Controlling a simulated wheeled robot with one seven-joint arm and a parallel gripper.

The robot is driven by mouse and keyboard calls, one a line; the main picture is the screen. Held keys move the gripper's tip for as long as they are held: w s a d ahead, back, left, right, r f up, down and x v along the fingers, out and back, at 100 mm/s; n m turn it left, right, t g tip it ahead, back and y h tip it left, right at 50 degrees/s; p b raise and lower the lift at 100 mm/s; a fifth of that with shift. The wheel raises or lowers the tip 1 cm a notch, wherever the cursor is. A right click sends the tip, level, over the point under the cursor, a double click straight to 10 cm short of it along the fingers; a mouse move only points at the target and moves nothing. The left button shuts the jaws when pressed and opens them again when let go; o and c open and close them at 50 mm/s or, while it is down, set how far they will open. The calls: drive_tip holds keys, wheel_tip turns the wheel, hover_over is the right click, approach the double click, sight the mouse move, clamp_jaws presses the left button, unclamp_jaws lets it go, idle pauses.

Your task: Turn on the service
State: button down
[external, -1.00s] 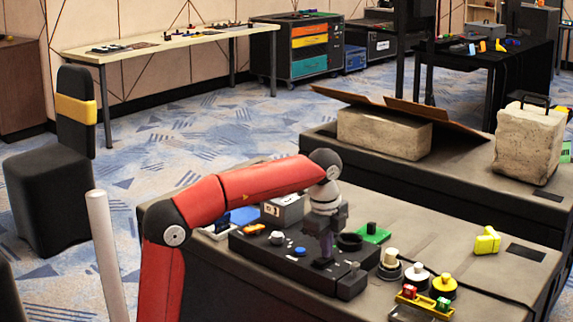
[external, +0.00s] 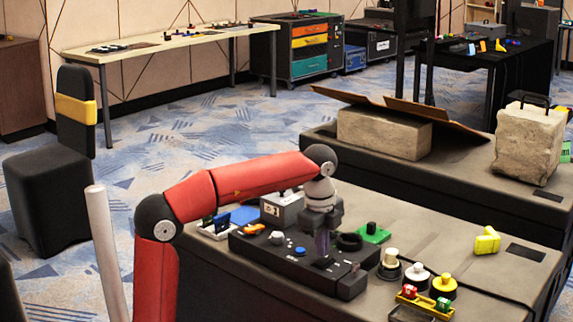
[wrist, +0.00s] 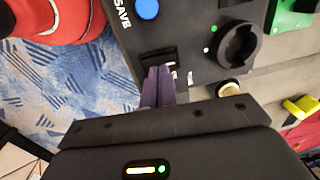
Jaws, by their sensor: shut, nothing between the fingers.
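A black control panel (external: 262,257) lies on the dark table and also fills the top of the wrist view (wrist: 185,35). It carries a blue button (wrist: 147,8) with the printed word SAVE beside it, a black rocker-like switch (wrist: 157,59) and a round black knob (wrist: 238,43). My gripper (external: 322,252) is over the panel and points down. In the wrist view its purple-grey fingers (wrist: 159,72) are together and empty, right at the switch's near edge. They hide part of the switch and its label. I cannot tell whether they touch it or which way it is set.
A grey box (external: 283,209) stands behind the panel, and a green block (external: 372,235) with a black knob lies to its right. Several coloured buttons, a yellow piece (external: 487,241) and a small tray (external: 425,304) are farther right.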

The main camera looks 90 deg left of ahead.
sight(319, 263)
wheel_tip(319, 263, up, 13)
drive_tip(key=s+d+p, duration=0.1)
drive_tip(key=p, duration=0.2)
drive_tip(key=shift+s+d+f, duration=0.2)
drive_tip(key=shift+f, duration=0.1)
drive_tip(key=b, duration=0.1)
drive_tip(key=w+b, duration=0.1)
drive_tip(key=b, duration=0.1)
drive_tip(key=shift+a+r, duration=0.2)
drive_tip(key=shift+a, duration=0.2)
drive_tip(key=f+b, duration=0.1)
drive_tip(key=f, duration=0.3)
drive_tip(key=w+a+f+b, duration=0.1)
drive_tip(key=f+b, duration=0.1)
drive_tip(key=f, duration=0.3)
drive_tip(key=f+b, duration=0.1)
drive_tip(key=f, duration=0.3)
drive_tip(key=shift+w+a+f+b, duration=0.25)
drive_tip(key=shift+a+f+b, duration=0.05)
drive_tip(key=shift+f+b, duration=0.1)
